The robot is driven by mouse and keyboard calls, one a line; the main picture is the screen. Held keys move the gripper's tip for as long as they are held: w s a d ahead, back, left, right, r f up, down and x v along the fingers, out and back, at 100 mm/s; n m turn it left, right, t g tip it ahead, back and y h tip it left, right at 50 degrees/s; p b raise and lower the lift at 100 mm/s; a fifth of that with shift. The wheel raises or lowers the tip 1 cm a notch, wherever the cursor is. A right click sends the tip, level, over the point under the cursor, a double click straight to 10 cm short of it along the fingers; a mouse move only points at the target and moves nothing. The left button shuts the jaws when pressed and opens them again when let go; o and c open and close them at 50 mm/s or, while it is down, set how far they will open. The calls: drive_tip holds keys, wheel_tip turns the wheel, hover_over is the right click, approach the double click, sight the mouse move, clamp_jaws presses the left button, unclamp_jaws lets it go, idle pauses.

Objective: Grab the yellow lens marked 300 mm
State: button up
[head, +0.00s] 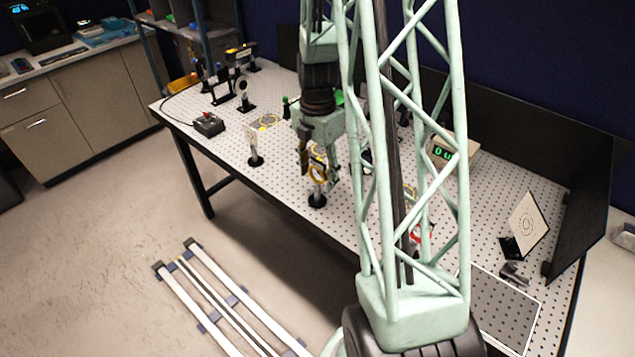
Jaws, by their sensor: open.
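My gripper (319,177) points down over the perforated white table, its fingers apart. A yellow-ringed lens (317,172) stands on a post with a round black base (316,200), right at the fingers. In this view the fingers lie to either side of the ring; I cannot tell whether they touch it. Any 300 mm marking is too small to read. Another yellow-edged item (409,192) is mostly hidden behind my arm's lattice.
A small post-mounted plate (253,146) stands left of the lens. A green-digit display (443,151) and a white target card (527,224) are on the right. My arm hides the table's middle.

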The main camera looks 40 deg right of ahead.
drive_tip(key=shift+f, duration=1.2)
drive_tip(key=shift+c, duration=0.3)
drive_tip(key=c, duration=1.1)
